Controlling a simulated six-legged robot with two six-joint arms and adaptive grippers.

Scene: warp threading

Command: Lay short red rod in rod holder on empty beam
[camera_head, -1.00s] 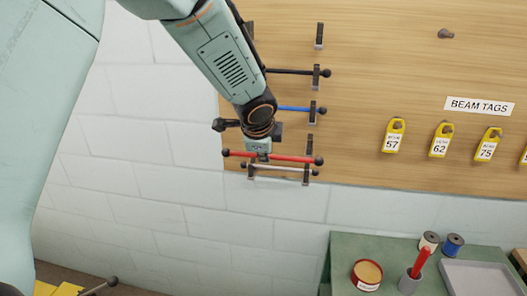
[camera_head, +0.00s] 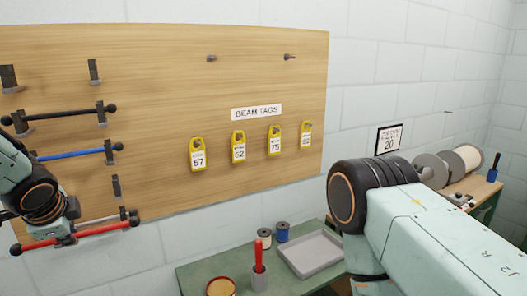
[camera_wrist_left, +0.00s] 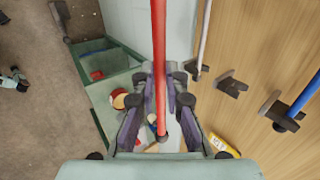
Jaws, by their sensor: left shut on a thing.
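The short red rod (camera_head: 105,228) with dark ball ends is in my left gripper (camera_head: 64,238), at the lower left of the head view. In the left wrist view the red rod (camera_wrist_left: 159,45) runs between the purple-grey fingers, which are shut on it. It is just in front of the board's lower edge and looks clear of the brackets. A pale rod (camera_head: 100,218) lies close behind it. No empty beam with a rod holder can be made out. My right arm's links show at right; its gripper is out of view.
The wooden board (camera_head: 200,100) carries a black rod (camera_head: 65,115), a blue rod (camera_head: 75,154), an empty bracket (camera_head: 116,187) and yellow beam tags (camera_head: 238,150). Below is a green table with a grey tray (camera_head: 312,254), cup (camera_head: 259,280) and spools. Spools (camera_head: 466,158) stand at far right.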

